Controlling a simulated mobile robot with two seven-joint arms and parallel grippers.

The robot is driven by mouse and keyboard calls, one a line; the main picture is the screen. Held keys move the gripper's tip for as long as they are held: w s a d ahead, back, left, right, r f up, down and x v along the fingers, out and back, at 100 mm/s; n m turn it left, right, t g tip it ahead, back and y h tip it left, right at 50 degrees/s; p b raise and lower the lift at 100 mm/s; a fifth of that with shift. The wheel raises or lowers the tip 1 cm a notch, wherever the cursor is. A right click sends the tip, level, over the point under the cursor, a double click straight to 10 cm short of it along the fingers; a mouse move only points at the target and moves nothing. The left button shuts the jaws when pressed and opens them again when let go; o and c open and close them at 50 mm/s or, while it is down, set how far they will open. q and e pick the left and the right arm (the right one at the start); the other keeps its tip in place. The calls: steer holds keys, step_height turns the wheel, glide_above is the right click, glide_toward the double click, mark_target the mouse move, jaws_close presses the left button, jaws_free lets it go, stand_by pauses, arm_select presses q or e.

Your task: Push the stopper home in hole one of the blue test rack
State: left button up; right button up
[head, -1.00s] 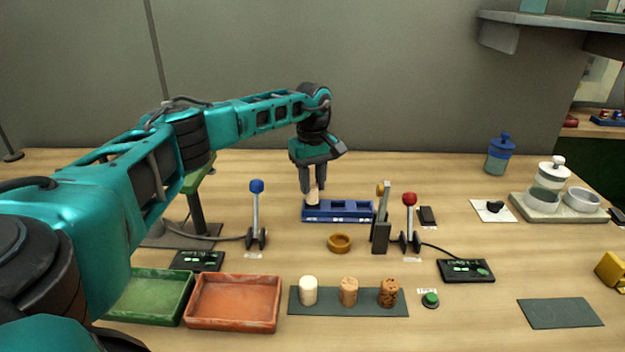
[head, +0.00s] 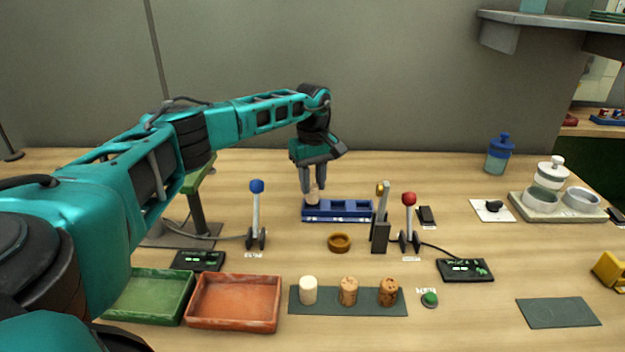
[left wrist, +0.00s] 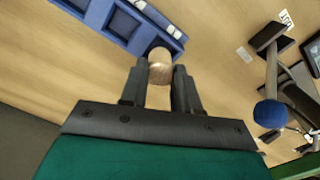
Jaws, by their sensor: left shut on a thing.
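The blue test rack (head: 345,216) stands mid-table in the head view, with a row of square holes. It also shows at the top of the left wrist view (left wrist: 99,14). A pale cork stopper (head: 313,197) is at the rack's left end hole, upright and still showing above the rack top. In the left wrist view the stopper (left wrist: 160,70) sits between the fingertips at the rack's end. My left gripper (head: 313,187) is shut on the stopper from above. How deep the stopper is in the hole is hidden. My right gripper is not in view.
Three corks, including a white one (head: 308,290), stand on a dark mat (head: 340,308) in front. A brass ring (head: 339,242), a blue-knobbed lever (head: 256,215) and a red-knobbed lever (head: 409,220) stand near the rack. Green (head: 150,295) and orange (head: 235,302) trays lie front left.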

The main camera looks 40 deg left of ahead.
arm_select(q)
steer(key=shift+f+b, duration=0.6)
steer(key=shift+f, duration=0.7)
stand_by(1.5)
steer(key=o, duration=1.1)
step_height(320, 180, up, 13)
steer(key=shift+f+p, duration=0.1)
steer(key=shift+p, duration=0.2)
